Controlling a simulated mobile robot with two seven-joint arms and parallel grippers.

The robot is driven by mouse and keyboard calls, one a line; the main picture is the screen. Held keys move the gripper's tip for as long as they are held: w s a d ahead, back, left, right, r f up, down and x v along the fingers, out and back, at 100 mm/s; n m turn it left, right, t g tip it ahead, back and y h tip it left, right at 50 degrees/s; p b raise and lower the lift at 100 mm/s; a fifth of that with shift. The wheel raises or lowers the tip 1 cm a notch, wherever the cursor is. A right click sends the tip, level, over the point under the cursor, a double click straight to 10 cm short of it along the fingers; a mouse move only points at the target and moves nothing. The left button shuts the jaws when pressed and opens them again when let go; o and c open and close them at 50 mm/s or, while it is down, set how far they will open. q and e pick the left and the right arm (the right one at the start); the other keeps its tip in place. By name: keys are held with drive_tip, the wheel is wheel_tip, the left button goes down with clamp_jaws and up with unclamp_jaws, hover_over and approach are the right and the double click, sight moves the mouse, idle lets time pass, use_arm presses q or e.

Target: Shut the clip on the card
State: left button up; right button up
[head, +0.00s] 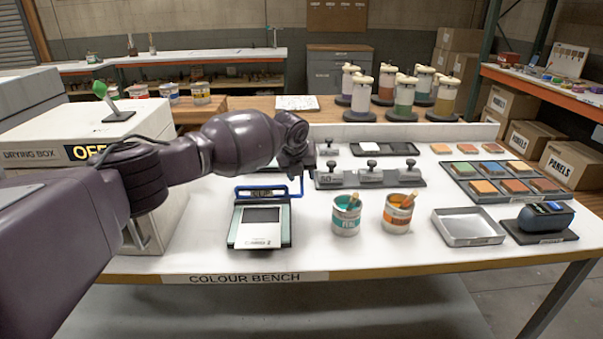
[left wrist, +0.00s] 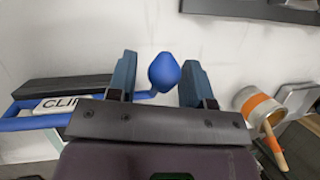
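The card (head: 258,228) lies on a dark, green-edged clip board (head: 284,236) at the front of the bench. The clip is a blue wire frame (head: 238,191) at the board's back end, apparently swung away from the card. My left gripper (head: 294,172) is above the board's back right corner. In the wrist view its fingers (left wrist: 158,82) are open, with the knob between them and gaps at both sides. My right gripper is not in view.
A teal paint can (head: 345,218) and an orange one (head: 396,217) stand right of the board. Knobbed weights (head: 371,175) stand behind them. The drying box (head: 85,130) is at left. The bench front by the board is clear.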

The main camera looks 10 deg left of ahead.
use_arm(q)
clamp_jaws()
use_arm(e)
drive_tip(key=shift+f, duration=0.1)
use_arm(q)
drive_tip(key=shift+r, duration=0.1)
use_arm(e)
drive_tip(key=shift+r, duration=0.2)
